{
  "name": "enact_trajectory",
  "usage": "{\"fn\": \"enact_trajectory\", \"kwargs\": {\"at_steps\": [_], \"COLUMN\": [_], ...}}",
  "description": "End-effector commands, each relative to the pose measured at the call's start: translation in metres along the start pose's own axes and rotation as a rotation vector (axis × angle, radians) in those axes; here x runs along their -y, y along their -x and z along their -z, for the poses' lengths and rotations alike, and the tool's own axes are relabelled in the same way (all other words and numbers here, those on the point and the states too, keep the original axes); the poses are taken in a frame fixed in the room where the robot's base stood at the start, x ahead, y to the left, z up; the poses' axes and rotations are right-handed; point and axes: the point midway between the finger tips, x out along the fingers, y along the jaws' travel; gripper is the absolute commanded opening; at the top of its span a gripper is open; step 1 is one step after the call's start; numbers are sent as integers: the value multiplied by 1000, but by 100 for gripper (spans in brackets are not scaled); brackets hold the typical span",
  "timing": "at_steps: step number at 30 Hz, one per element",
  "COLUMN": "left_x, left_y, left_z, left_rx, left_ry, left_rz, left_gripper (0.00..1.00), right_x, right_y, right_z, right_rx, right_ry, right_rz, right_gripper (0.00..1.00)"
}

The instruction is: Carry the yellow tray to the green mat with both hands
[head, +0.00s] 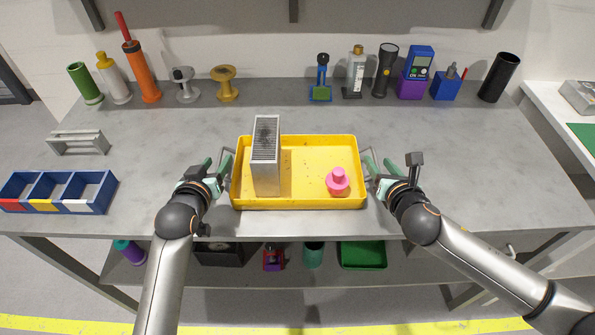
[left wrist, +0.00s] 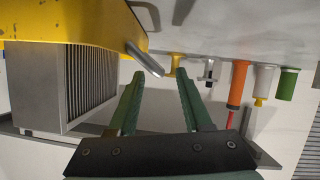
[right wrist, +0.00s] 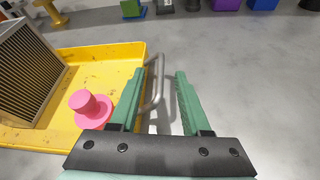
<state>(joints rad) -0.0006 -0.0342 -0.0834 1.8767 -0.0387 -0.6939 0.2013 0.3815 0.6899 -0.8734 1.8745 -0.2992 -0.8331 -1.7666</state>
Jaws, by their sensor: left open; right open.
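The yellow tray (head: 300,203) lies flat on the grey workbench, with a grey finned block (head: 266,160) and a pink knobbed piece (head: 338,183) in it. My left gripper (head: 216,162) is open at the tray's left end. In the left wrist view the tray's grey handle (left wrist: 145,58) reaches toward the gap between its fingertips. My right gripper (head: 381,164) is open at the right end. In the right wrist view the other handle (right wrist: 158,85) lies between its fingers, nearer the left one. A green flat patch, apparently the mat (head: 583,136), shows partly on a white table at right.
Bottles, a flashlight and other items line the bench's back edge. A blue bin (head: 60,206) with compartments and a grey rack (head: 78,143) stand at left. The bench right of the tray is clear. A gap separates the bench from the white table (head: 545,105).

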Motion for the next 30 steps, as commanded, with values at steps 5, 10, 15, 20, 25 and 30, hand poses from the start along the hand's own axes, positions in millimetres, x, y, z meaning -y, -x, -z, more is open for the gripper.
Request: {"fn": "enact_trajectory", "kwargs": {"at_steps": [5, 10, 15, 20, 25, 30], "left_x": [0, 0, 0, 0, 0, 0], "left_y": [-23, -33, -36, -36, -36, -36], "left_z": [0, 0, 0, 0, 0, 0], "left_rx": [0, 0, 0, 0, 0, 0], "left_ry": [1, 1, 1, 1, 1, 0], "left_rz": [0, 0, 0, 0, 0, 0], "left_gripper": [49, 49, 49, 49, 35, 16], "right_x": [0, 0, 0, 0, 0, 0], "right_y": [-23, -34, -36, -36, -36, -36], "right_z": [-1, 0, 0, 0, 0, 0], "right_rx": [1, 0, 1, 1, 0, 0], "right_ry": [-1, -1, -1, 0, 0, 0], "right_rz": [1, 1, 0, 0, 0, 0], "right_gripper": [47, 47, 47, 47, 33, 14]}}
